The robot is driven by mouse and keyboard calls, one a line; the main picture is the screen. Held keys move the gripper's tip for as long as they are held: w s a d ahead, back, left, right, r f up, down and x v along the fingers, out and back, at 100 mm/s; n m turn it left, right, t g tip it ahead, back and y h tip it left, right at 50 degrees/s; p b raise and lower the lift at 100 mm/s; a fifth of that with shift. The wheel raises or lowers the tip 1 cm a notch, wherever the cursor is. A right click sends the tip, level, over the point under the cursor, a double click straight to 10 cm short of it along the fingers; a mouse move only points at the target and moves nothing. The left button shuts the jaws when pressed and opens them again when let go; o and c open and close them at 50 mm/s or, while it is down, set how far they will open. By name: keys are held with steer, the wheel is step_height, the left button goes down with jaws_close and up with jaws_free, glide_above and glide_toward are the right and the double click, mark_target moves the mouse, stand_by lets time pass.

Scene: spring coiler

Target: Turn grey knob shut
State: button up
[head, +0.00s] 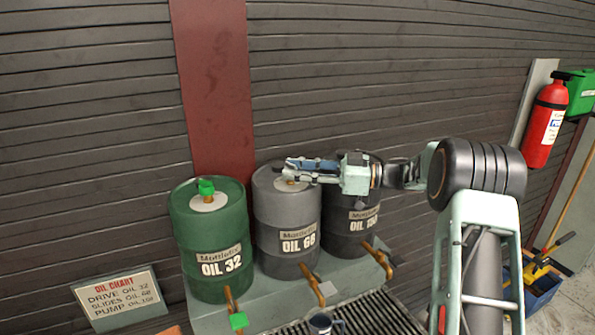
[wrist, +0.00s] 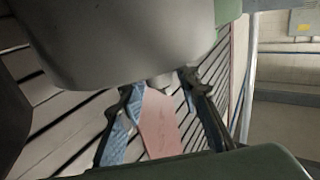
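The grey drum labelled OIL 68 (head: 286,222) stands between a green drum and a dark drum. My gripper (head: 287,171) is above its top, reaching in from the right, and hides most of the fitting there. In the wrist view, the drum (wrist: 110,40) hangs from the top of the picture, seemingly upside down. A small light-grey knob (wrist: 160,81) shows at its end, between my fingertips (wrist: 157,86). The two blue-padded fingers are apart, one on each side of the knob. I cannot tell whether either one touches it.
The green OIL 32 drum (head: 207,240) has a green knob (head: 206,187) on top. The dark drum (head: 352,235) stands right of the grey one, under my arm. Brass taps (head: 318,285) stick out in front, above a grating (head: 365,318). A slatted wall (head: 90,120) is behind.

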steer(key=shift+o, duration=0.9)
steer(key=shift+f, duration=0.1)
steer(key=shift+d, duration=0.1)
steer(key=shift+d, duration=0.2)
steer(key=s+d, duration=0.2)
steer(key=d, duration=0.9)
steer(key=shift+d, duration=0.15)
